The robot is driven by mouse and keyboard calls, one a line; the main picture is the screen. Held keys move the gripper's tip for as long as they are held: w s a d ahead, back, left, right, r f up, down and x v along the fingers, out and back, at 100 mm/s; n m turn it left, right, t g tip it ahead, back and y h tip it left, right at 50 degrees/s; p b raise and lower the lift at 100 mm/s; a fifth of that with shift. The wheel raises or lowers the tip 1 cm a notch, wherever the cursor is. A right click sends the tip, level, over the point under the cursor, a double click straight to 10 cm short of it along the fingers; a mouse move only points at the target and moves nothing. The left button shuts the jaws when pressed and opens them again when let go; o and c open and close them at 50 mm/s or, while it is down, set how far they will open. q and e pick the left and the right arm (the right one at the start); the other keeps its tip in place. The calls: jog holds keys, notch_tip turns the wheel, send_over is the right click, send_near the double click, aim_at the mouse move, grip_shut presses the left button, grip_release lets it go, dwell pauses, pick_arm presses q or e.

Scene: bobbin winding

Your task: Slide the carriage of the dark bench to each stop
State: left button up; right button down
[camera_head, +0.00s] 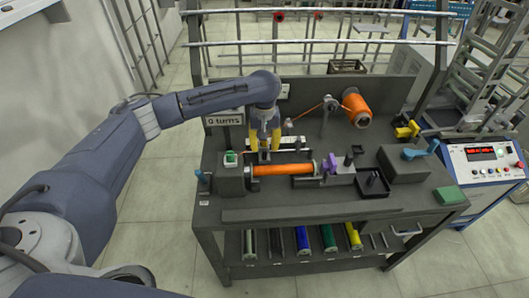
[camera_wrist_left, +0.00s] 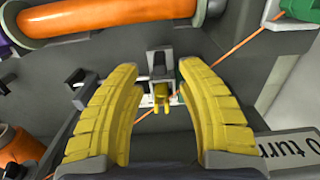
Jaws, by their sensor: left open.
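The dark bench (camera_head: 330,205) stands in the middle of the head view. Its carriage, a small grey block with a yellow guide (camera_wrist_left: 160,90), shows in the left wrist view on a pale rail, with an orange thread passing by it. My left gripper (camera_head: 264,152) points down over the left part of the rail, behind the orange bobbin tube (camera_head: 283,169). In the left wrist view its yellow fingers (camera_wrist_left: 157,78) are open, one on each side of the carriage. I cannot tell whether they touch it. In the head view the gripper mostly hides the carriage. My right gripper is not in view.
An orange spool (camera_head: 356,107) stands at the back of the bench. A "0 turns" sign (camera_head: 223,119) stands at the back left.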

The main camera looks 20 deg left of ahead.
aim_at(265, 150)
pick_arm(q)
jog(key=shift+f, duration=1.95)
grip_shut()
